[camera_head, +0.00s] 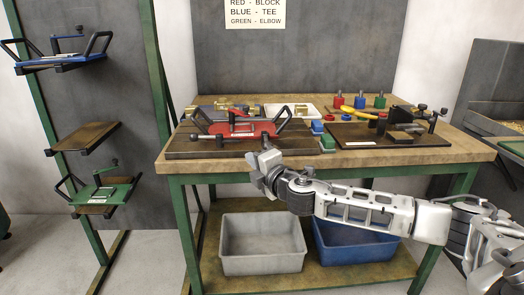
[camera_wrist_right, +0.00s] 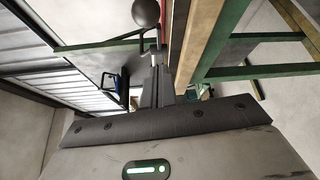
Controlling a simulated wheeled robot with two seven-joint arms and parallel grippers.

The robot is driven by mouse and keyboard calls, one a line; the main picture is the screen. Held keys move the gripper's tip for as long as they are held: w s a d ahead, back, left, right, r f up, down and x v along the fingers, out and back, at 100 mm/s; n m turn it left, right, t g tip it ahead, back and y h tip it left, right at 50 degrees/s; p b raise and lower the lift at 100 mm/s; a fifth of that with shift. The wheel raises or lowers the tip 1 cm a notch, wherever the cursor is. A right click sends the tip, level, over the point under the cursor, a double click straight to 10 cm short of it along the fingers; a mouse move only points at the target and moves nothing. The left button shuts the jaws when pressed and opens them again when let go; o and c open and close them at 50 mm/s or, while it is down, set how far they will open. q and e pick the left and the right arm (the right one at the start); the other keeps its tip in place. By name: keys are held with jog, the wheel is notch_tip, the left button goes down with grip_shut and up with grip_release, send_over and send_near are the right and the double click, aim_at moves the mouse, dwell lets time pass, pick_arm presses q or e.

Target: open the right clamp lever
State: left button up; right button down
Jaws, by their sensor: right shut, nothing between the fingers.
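A red fixture (camera_head: 240,130) with dark side handles sits on a dark plate on the workbench. A dark lever (camera_head: 265,137) shows at its right front. My right gripper (camera_head: 268,152) is in front of it at the bench's front edge. In the right wrist view its fingers (camera_wrist_right: 157,82) are together and empty. A dark ball knob (camera_wrist_right: 146,12) shows just beyond the fingertips there; I cannot tell whether they touch. My left gripper is not in view.
A dark plate with a clamp (camera_head: 405,128) stands at the bench's right. Red, blue and green parts (camera_head: 360,101) stand behind. A grey bin (camera_head: 262,243) and a blue bin (camera_head: 350,245) are on the lower shelf. A rack with blue (camera_head: 60,60) and green fixtures is at left.

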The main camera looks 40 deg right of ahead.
aim_at(266, 140)
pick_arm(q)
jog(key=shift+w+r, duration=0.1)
pick_arm(e)
jog(key=d, duration=0.1)
jog(key=w+d, duration=0.2)
jog(key=d, duration=0.1)
jog(key=shift+r, duration=0.2)
jog(key=shift+s+y, duration=0.1)
jog(key=shift+y, duration=0.2)
